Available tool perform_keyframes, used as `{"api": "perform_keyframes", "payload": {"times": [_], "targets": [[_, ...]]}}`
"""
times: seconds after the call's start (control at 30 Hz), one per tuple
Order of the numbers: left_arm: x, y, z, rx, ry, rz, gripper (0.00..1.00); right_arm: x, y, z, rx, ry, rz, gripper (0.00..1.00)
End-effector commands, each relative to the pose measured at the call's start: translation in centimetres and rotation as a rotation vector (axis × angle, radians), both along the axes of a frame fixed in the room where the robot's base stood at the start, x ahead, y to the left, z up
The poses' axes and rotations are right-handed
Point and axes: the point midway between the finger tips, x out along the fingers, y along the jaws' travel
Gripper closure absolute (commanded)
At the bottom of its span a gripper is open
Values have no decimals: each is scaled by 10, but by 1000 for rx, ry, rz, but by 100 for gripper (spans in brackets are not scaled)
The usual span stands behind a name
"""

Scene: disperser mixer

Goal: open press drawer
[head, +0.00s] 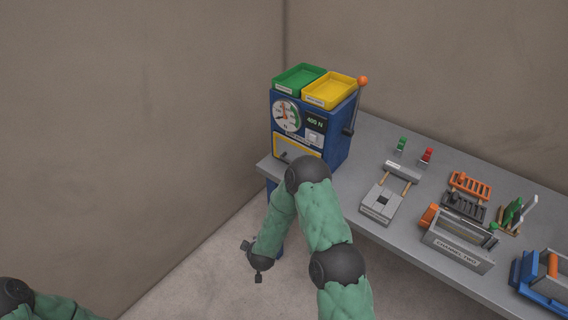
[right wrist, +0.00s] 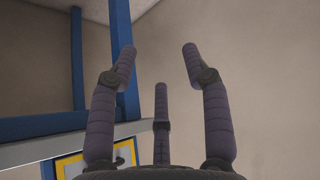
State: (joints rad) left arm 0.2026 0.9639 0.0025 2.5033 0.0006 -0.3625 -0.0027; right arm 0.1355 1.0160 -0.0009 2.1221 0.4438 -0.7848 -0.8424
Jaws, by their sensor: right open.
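The blue press (head: 338,134) stands at the left end of the grey bench. Its drawer front (head: 280,147), framed in yellow, is low on the press face and looks shut; my right arm stands just in front of the press's lower right. The drawer front (right wrist: 70,168) also shows at the bottom left of the right wrist view, with a small dark handle (right wrist: 119,160). My right gripper (head: 254,262) is open and empty, out in front of the bench and below the drawer. Its spread fingers (right wrist: 159,58) show nothing between them. My left gripper is out of view.
Green (head: 299,78) and yellow (head: 329,90) trays sit on the press, with an orange-knobbed lever (head: 362,82) at its right side. Fixtures, including a grey channel block (head: 458,250), fill the bench (head: 358,152) rightward. Blue bench legs (right wrist: 120,25) stand near my right fingers. The floor leftward is clear.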

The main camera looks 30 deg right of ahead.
Motion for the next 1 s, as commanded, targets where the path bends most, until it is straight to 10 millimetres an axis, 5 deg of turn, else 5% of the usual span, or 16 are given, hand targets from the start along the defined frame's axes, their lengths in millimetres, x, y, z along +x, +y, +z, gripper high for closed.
{"api": "perform_keyframes", "payload": {"times": [0.2, 0.4, 0.7, 1.0], "targets": [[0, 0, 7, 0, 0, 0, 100, 90, -64, 61, -427, -140, -7, 52], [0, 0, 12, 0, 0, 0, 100, 131, -117, 127, -822, -93, -77, 52], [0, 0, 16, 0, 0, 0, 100, 137, -155, 193, -1147, 145, -177, 52], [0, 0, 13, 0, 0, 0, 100, 141, -174, 197, -1184, 198, -191, 52]]}}
